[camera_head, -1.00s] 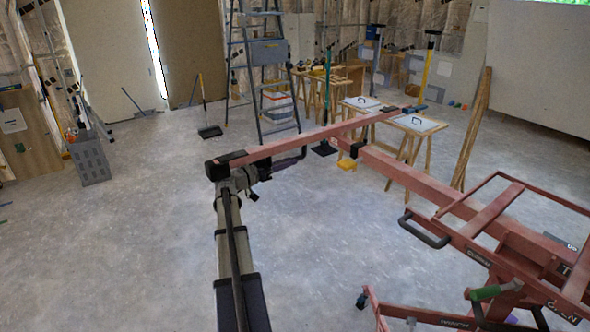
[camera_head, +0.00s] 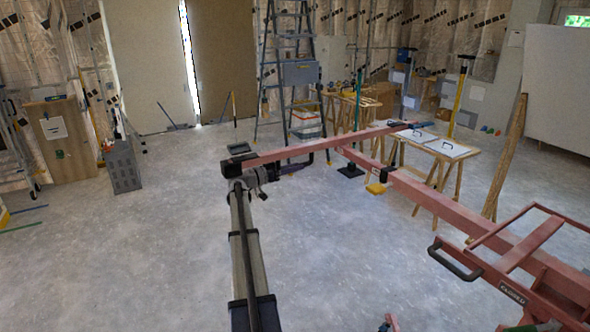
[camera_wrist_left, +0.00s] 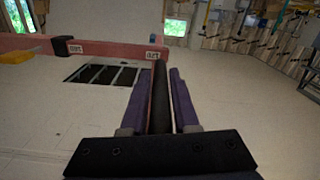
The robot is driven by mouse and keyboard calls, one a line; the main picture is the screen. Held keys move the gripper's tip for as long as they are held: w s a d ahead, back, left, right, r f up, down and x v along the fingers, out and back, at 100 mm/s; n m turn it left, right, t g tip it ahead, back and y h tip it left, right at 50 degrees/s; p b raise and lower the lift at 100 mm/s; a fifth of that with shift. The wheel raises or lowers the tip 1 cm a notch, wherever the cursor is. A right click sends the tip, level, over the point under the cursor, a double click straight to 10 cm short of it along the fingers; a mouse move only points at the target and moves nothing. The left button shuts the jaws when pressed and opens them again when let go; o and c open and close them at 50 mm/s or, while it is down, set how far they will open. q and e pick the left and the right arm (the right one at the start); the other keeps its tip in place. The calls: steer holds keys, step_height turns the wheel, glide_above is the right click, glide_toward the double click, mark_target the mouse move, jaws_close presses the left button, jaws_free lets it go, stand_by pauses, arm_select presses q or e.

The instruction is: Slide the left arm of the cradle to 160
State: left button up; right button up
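A dark handle bar runs along under this arm. My left gripper (camera_head: 272,172) is at the handle, just below the arm near the end block. In the left wrist view, the purple fingers of my left gripper (camera_wrist_left: 160,95) lie close on both sides of the dark handle bar (camera_wrist_left: 160,78) and appear shut on it. Small labels show on the red bar (camera_wrist_left: 110,50), too small to read surely. My right gripper is out of view.
A yellow piece (camera_head: 376,188) hangs at the lift's main beam. The lift's black loop handle (camera_head: 455,262) is at right. Sawhorse tables (camera_head: 447,150) and a stepladder (camera_head: 300,72) stand behind. A grey crate (camera_head: 122,166) is at left. The floor between is clear.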

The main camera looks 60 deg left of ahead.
arm_select(q)
steer(key=o, duration=0.3)
steer(key=shift+s+a, duration=0.15)
steer(key=shift+s, duration=1.8)
steer(key=shift+s+a, duration=0.1)
steer(key=shift+s, duration=1.85)
